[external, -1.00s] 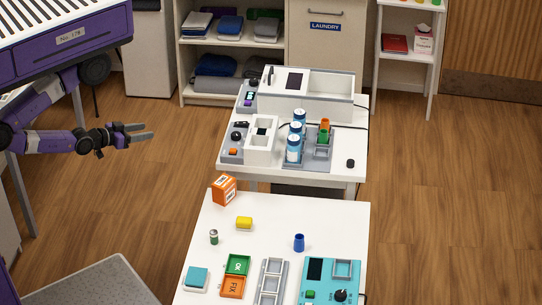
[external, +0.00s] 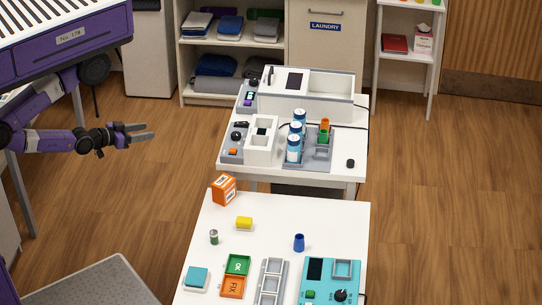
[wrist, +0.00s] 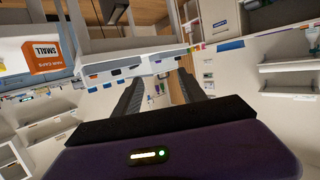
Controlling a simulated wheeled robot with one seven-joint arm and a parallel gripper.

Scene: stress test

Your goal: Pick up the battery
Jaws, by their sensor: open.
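A small battery-like cylinder (external: 214,237), greenish with a pale top, stands upright on the near white table (external: 330,215), left of centre. It is small in the picture, so its markings cannot be read. My gripper (external: 146,131) is open and empty in the external view, in the air to the left of both tables and well away from the cylinder. In the wrist view, the two dark fingers of my gripper (wrist: 160,90) are spread with nothing between them. I cannot make out the cylinder in the wrist view.
A second white table (external: 340,172) behind holds bottles (external: 294,148) and white housings.

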